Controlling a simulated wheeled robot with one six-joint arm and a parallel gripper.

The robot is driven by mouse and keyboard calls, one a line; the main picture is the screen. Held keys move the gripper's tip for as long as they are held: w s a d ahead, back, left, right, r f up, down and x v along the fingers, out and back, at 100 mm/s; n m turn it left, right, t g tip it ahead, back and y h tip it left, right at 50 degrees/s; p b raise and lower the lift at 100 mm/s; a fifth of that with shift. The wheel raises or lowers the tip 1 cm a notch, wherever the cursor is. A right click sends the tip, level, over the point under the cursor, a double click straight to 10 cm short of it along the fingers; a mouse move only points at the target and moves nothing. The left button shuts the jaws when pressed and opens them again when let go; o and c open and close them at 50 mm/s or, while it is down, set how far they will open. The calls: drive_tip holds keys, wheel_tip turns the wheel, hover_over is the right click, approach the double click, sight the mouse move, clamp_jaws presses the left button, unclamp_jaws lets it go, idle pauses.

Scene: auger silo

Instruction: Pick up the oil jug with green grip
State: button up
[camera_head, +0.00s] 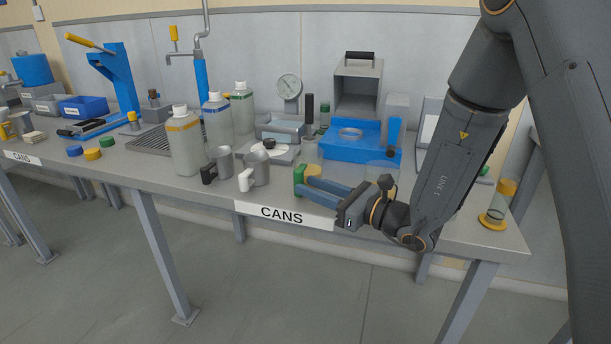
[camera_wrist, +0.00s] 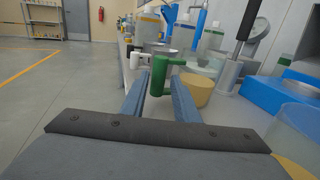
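The oil jug's green grip (camera_wrist: 161,78) stands upright between my fingertips in the wrist view. The grip also shows in the head view (camera_head: 299,180) at the bench's front edge. The jug's body is hard to make out behind the grip. My gripper (camera_wrist: 158,84) is open, with one blue finger on each side of the grip. The grip seems to have narrow gaps beside it; contact is hard to judge. In the head view my gripper (camera_head: 308,182) reaches in low from the right, just above the bench edge.
A jug with a white grip (camera_head: 259,168) and one with a black grip (camera_head: 222,162) stand left. A tan round piece (camera_wrist: 196,90) sits beside the green grip. A blue fixture (camera_head: 352,150) stands behind my fingers. Several tall bottles (camera_head: 184,145) stand further left.

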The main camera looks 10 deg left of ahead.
sight(298, 181)
drive_tip(key=x, duration=0.4)
drive_tip(key=shift+a, duration=0.3)
clamp_jaws()
drive_tip(key=shift+r, duration=0.2)
